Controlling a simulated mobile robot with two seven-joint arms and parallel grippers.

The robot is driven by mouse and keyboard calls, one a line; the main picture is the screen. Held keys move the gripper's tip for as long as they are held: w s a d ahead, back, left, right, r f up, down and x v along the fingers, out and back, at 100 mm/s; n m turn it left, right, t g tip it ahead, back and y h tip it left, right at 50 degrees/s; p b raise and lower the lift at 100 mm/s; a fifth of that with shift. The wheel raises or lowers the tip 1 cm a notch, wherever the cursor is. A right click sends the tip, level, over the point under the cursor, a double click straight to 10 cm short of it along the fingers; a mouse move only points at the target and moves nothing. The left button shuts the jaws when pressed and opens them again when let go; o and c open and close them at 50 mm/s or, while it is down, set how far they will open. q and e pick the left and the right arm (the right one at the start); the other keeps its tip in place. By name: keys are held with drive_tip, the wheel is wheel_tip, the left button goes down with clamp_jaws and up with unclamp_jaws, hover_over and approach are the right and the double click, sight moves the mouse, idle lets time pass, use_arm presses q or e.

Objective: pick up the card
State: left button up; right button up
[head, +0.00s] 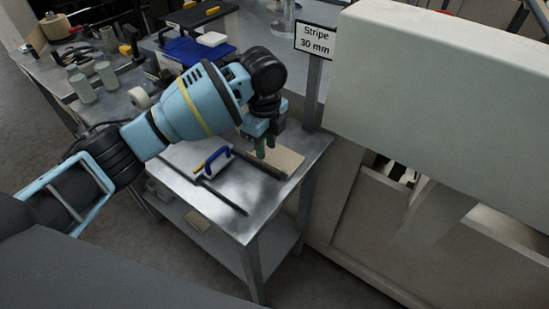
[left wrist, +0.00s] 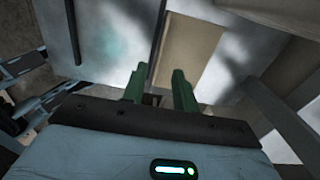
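A flat tan card (head: 289,161) lies on the metal table near its right side, partly hidden behind my left gripper. It also shows in the left wrist view (left wrist: 188,45), beyond the fingertips. My left gripper (head: 265,148) points down over the card's left part. In the left wrist view its two green fingers (left wrist: 158,78) stand apart with nothing seen held between them. I cannot tell whether the fingertips touch the card. My right gripper is not in view.
A blue-handled tool (head: 214,162) and a dark bar (head: 224,197) lie on the metal table (head: 250,217). A "Stripe 30 mm" sign (head: 315,40) stands on a post at the table's right. A large pale machine housing (head: 440,85) blocks the right. A small tan piece (head: 197,220) lies on the lower shelf.

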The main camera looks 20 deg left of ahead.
sight(276, 155)
use_arm(q)
wheel_tip(276, 155, down, 5)
drive_tip(key=shift+a+r, duration=0.1)
drive_tip(key=shift+c, duration=0.3)
clamp_jaws()
